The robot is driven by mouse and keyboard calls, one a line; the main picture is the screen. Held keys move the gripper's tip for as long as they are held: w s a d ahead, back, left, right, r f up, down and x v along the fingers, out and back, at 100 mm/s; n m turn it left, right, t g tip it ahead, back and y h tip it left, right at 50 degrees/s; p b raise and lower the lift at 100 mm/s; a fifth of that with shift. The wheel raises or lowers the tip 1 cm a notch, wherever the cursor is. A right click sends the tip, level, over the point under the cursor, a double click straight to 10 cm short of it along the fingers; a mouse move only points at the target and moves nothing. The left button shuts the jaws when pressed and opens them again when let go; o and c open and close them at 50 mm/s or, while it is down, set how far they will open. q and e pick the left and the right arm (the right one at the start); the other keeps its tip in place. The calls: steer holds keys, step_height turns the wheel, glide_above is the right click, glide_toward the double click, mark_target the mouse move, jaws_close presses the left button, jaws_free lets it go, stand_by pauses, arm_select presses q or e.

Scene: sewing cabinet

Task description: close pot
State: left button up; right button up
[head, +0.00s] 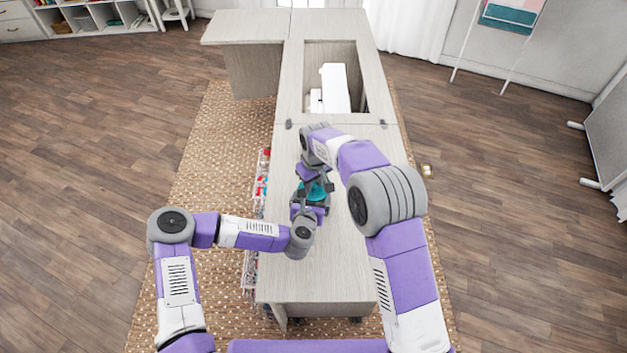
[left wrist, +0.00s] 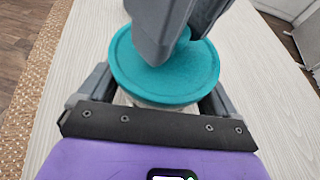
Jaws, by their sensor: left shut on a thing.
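The pot shows in the left wrist view with a round teal lid (left wrist: 130,68) over a pale, see-through body (left wrist: 150,104). The lid covers the top, and I cannot tell whether it is fully seated. The teal lid also shows in the head view (head: 318,191), partly hidden by my arms. My left gripper (head: 311,209) is shut on the pot body, with a finger on each side below the lid. My right gripper (left wrist: 180,45) is above the lid, its grey fingers around the knob and partly hiding it. Whether they pinch it is unclear.
The pot is over the pale wooden cabinet top (head: 345,270). A white sewing machine (head: 334,88) stands in the recess at the far end. Clear racks with coloured items (head: 262,172) hang along the left side. The top's near end is clear.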

steer(key=o, duration=0.3)
steer(key=shift+r, duration=0.1)
arm_select(q)
steer(key=o, duration=1.2)
arm_select(e)
step_height(320, 180, up, 12)
steer(key=s, duration=0.1)
steer(key=shift+s+d, duration=0.25)
arm_select(q)
steer(key=shift+s, duration=0.15)
steer(key=p+v, duration=0.1)
steer(key=v, duration=0.6)
steer(key=shift+s+r, duration=0.1)
steer(key=shift+s, duration=0.05)
arm_select(e)
steer(key=shift+r, duration=0.45)
